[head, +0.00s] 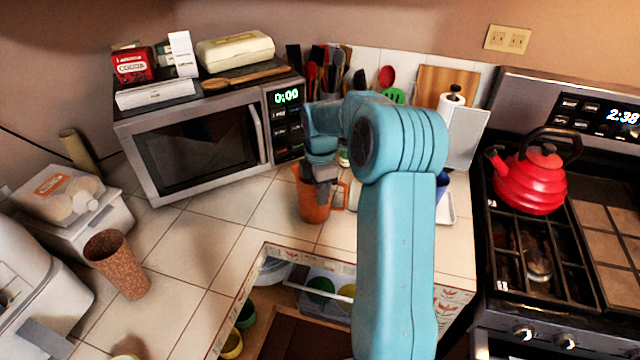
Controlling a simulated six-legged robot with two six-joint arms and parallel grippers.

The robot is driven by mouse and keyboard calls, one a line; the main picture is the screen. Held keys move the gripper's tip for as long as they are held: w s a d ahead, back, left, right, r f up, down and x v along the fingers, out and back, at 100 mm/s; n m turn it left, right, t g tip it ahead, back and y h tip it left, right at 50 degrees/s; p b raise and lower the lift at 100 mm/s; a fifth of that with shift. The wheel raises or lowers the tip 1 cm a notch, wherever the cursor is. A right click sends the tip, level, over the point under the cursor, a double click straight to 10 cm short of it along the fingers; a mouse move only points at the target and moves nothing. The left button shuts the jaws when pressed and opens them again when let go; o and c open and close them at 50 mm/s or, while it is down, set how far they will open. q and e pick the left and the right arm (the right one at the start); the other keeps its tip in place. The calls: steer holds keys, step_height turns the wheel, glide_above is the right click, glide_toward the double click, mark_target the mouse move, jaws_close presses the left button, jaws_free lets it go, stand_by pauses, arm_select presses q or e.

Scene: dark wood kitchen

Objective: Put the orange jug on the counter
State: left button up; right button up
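The orange jug (314,212) is upright at the tiled counter (215,255), in front of the microwave's right end, with its handle to the right. I cannot tell whether its base touches the tiles. My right gripper (321,192) points down at the jug's rim, its dark fingers overlapping the jug's upper part. The fingers' gap is too small and partly hidden, so I cannot tell whether they are closed on the jug. My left gripper is not in view.
A microwave (200,145) with boxes on top stands behind. A brown tumbler (117,264) is at left on the counter. A red kettle (532,180) sits on the stove at right. An open drawer (300,300) with cups lies below the counter's front edge. Tiles left of the jug are clear.

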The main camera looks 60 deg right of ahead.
step_height(320, 180, up, 12)
steer(key=shift+s+r, duration=0.15)
steer(key=shift+a, duration=0.1)
stand_by(0.6)
